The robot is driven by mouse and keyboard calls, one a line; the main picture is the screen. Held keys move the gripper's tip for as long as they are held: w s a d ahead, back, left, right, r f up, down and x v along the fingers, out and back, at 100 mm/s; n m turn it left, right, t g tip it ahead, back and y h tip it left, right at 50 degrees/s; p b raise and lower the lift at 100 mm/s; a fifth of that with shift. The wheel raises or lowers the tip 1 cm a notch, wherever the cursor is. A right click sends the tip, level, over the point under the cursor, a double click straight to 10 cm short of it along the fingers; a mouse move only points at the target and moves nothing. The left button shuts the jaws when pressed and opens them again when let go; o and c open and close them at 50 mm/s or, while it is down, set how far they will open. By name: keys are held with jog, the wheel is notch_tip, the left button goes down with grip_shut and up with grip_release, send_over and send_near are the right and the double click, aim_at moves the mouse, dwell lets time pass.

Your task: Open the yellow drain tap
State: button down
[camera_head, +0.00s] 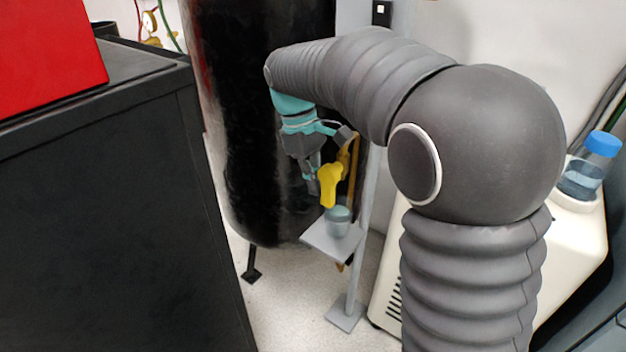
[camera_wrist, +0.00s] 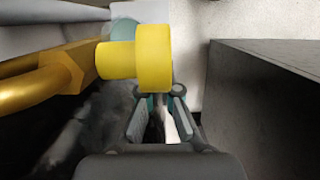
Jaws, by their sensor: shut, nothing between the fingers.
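The yellow drain tap (camera_head: 329,184) sits on a brass pipe in front of a large black tank. In the wrist view the tap's yellow handle (camera_wrist: 153,55) is large and close, just beyond my fingertips, with the brass pipe (camera_wrist: 30,85) coming in from the left. My gripper (camera_head: 313,186) is shut and empty, just left of the tap in the head view. Its fingers (camera_wrist: 160,98) also show in the wrist view, close below the handle; I cannot tell whether they touch it. The handle hides part of what lies behind it.
A glass beaker (camera_head: 339,224) stands on a small grey stand plate (camera_head: 318,241) under the tap. The black tank (camera_head: 240,120) is behind my gripper. A black cabinet (camera_head: 110,220) fills the left side. A cream machine (camera_head: 590,225) with a blue-capped bottle (camera_head: 583,178) stands at right.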

jog(key=p+v, duration=0.1)
jog(key=v, duration=1.2)
notch_tip(320, 180, down, 12)
jog(key=s+d+t+y+b, duration=0.1)
jog(key=d, duration=0.1)
jog(key=shift+s+d, duration=0.3)
jog(key=shift+d, duration=0.05)
dwell(0.6)
